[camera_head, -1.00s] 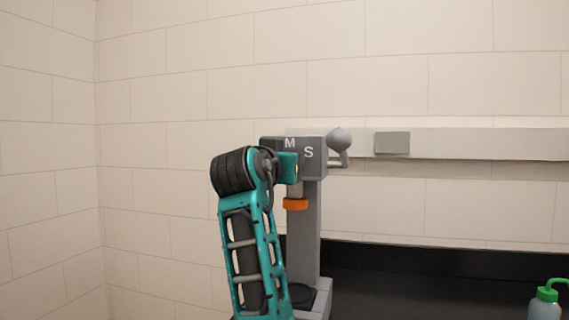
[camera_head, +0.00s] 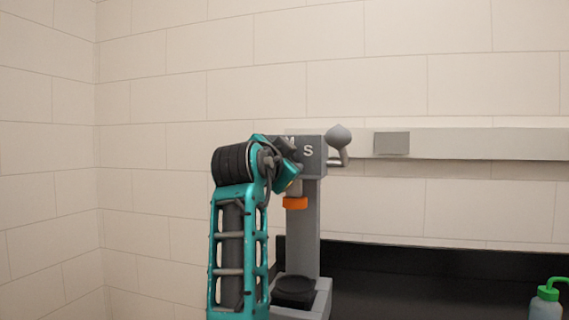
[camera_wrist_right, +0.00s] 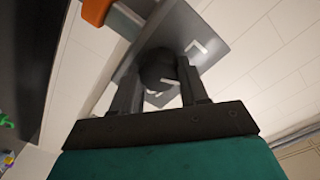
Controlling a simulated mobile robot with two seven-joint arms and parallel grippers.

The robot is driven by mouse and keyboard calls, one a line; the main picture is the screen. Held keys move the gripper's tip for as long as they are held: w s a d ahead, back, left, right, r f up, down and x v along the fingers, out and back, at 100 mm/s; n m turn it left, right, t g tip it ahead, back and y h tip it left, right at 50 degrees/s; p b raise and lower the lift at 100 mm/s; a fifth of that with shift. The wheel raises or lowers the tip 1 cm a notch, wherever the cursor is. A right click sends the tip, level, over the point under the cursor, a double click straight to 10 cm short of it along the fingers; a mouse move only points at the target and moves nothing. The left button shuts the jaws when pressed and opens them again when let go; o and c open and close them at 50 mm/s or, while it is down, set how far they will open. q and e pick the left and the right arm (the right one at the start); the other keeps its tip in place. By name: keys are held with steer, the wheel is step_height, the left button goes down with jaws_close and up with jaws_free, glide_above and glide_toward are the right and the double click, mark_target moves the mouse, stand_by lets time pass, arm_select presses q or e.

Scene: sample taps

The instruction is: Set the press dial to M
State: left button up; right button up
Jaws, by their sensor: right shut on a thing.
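The grey press (camera_head: 305,230) stands upright behind my right arm, with its head (camera_head: 318,165) at the top. A white S shows on the head, and an M is partly covered by my wrist. The dial is hidden in the head view. In the right wrist view the dark round dial (camera_wrist_right: 158,68) sits between the fingers of my right gripper (camera_wrist_right: 160,78), which is shut on it. White marks show around the dial on the grey face. I cannot tell which letter the dial points to. My left gripper is in neither view.
A grey lever with a rounded knob (camera_head: 338,136) sticks out at the right of the press head. An orange part (camera_head: 295,203) is under the head, above a dark round plate (camera_head: 295,287). A green-capped bottle (camera_head: 546,300) stands at the far right.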

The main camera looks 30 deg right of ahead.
steer(key=shift+m, duration=2)
steer(key=o, duration=1.1)
steer(key=shift+c, duration=0.2)
steer(key=b+v, duration=0.1)
steer(key=v, duration=1.2)
steer(key=shift+b, duration=0.35)
steer(key=shift+d, duration=0.1)
